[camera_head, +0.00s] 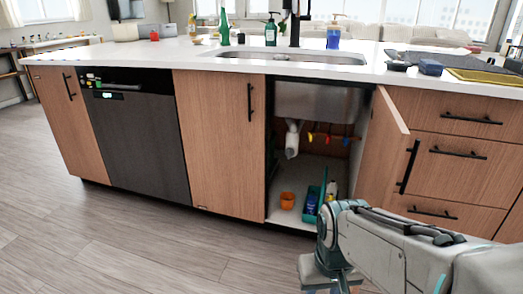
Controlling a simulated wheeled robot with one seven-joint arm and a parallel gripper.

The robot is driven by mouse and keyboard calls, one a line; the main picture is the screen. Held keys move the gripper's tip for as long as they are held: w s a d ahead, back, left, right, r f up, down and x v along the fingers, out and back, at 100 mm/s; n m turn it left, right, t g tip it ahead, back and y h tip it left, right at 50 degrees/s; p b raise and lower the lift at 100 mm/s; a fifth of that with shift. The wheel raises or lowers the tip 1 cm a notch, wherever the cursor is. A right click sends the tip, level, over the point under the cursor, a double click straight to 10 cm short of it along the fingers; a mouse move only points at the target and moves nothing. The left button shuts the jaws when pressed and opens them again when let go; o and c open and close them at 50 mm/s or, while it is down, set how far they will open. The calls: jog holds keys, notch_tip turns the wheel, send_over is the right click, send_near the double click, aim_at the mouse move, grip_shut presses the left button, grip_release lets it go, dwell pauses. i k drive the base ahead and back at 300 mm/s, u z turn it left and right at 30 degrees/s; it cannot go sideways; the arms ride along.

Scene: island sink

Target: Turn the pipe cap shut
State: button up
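A white drain pipe (292,138) hangs under the sink basin inside the open cabinet. It is small in view, and I cannot make out a separate cap on it or whether one is shut. My gripper (326,282) is at the bottom edge of the picture, low in front of the cabinet and well apart from the pipe. Its fingertips are cut off or too unclear to tell open from shut.
The cabinet door (385,152) stands open on the right. An orange cup (287,201) and a green caddy (313,203) with bottles sit on the cabinet floor. Small red, yellow and blue items line the cabinet back. Floor (150,245) at left is clear.

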aim_at(289, 153)
jog(key=u, duration=1.2)
jog(key=i, duration=1.3)
jog(key=z, duration=0.85)
